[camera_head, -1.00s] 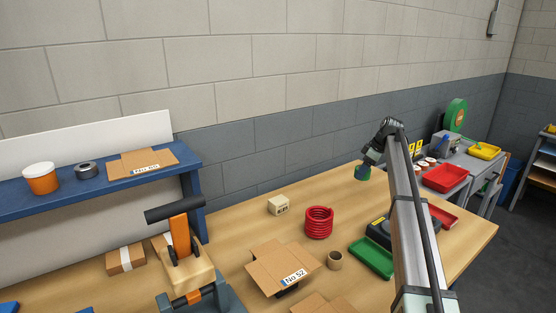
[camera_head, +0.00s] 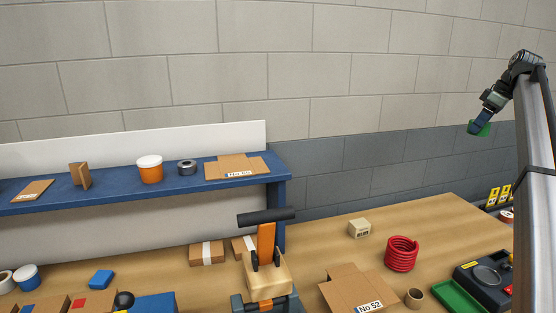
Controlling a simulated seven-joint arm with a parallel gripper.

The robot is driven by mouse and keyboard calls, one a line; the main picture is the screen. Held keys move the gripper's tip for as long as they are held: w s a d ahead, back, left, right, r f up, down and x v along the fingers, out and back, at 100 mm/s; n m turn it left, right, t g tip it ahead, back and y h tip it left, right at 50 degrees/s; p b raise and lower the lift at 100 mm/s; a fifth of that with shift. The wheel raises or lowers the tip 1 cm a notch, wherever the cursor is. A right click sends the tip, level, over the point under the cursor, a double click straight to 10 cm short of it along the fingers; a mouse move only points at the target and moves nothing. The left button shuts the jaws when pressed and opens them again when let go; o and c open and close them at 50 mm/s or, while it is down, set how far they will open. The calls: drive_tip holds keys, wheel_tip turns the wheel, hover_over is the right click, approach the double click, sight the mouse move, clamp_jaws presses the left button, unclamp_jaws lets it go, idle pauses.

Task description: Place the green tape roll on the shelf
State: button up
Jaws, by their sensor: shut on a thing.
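My gripper (camera_head: 477,130) is at the right of the head view, raised above the workbench in front of the wall. It is shut on the green tape roll (camera_head: 483,129), which is partly hidden by the fingers. The blue shelf (camera_head: 110,196) stands at the left, well away from my gripper. On it are a grey tape roll (camera_head: 187,167), an orange tub with a white lid (camera_head: 150,171), a flat cardboard box (camera_head: 236,167) and further cardboard pieces.
On the workbench (camera_head: 440,222) are a red coil (camera_head: 402,254), a small box (camera_head: 359,228), an open carton (camera_head: 352,289), a brown ring (camera_head: 414,297) and a green tray (camera_head: 458,298). An orange and black tool (camera_head: 265,245) stands before the shelf's right end. The air above the shelf is clear.

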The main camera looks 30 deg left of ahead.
wheel_tip(320, 180, up, 8)
drive_tip(key=s+a, duration=0.4)
drive_tip(key=a, duration=1)
drive_tip(key=s+a, duration=0.4)
drive_tip(key=a, duration=0.9)
drive_tip(key=s+a, duration=0.5)
drive_tip(key=a, duration=0.9)
drive_tip(key=s+a+n, duration=0.1)
drive_tip(key=s+a, duration=2.9)
drive_tip(key=a, duration=0.2)
drive_tip(key=shift+s+a+f+g, duration=0.15)
drive_tip(key=shift+s+f+g, duration=0.1)
drive_tip(key=shift+s+g, duration=0.05)
drive_tip(key=shift+n, duration=0.4)
drive_tip(key=s+a, duration=0.3)
drive_tip(key=s, duration=0.4)
drive_tip(key=s+a, duration=0.4)
drive_tip(key=s, duration=0.4)
drive_tip(key=s+a, duration=0.3)
drive_tip(key=s, duration=0.4)
drive_tip(key=shift+s+a+r, duration=0.1)
drive_tip(key=shift+s+a, duration=0.1)
drive_tip(key=shift+a, duration=0.05)
drive_tip(key=shift+f, duration=7.5)
